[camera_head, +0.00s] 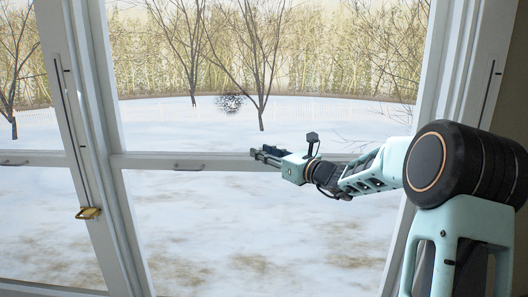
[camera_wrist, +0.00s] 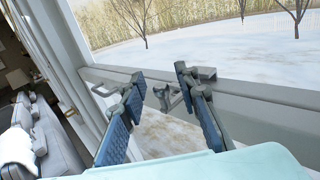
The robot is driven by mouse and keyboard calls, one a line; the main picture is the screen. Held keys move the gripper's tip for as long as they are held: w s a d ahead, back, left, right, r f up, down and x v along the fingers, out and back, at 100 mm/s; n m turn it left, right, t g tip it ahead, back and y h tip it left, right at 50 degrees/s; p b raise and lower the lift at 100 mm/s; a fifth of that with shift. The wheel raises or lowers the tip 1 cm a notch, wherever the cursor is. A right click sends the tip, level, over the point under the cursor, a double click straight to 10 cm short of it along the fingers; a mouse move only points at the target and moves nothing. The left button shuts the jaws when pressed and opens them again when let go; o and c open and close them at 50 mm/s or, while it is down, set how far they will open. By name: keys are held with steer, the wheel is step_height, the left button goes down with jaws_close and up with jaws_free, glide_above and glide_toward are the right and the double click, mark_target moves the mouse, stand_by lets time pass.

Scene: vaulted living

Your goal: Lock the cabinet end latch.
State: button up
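No cabinet shows; the fittings in view are on a large window. A small grey metal latch-like piece (camera_wrist: 166,97) sits at the window's middle rail, seen between my gripper's fingers in the wrist view. A grey block (camera_wrist: 205,73) on the rail shows just behind the right fingertip. My gripper (camera_wrist: 160,76) is open, with its blue-padded fingers apart on either side of the latch piece. I cannot tell whether either finger touches it. In the head view my gripper (camera_head: 258,153) is at the middle rail (camera_head: 225,162), and it hides that fitting.
A brass latch-like fitting (camera_head: 88,213) is on the left window post. A grey sofa (camera_wrist: 62,135) shows at left in the wrist view. Snow and bare trees lie beyond the glass.

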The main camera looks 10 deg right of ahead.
steer(key=shift+c, duration=0.4)
jaws_close()
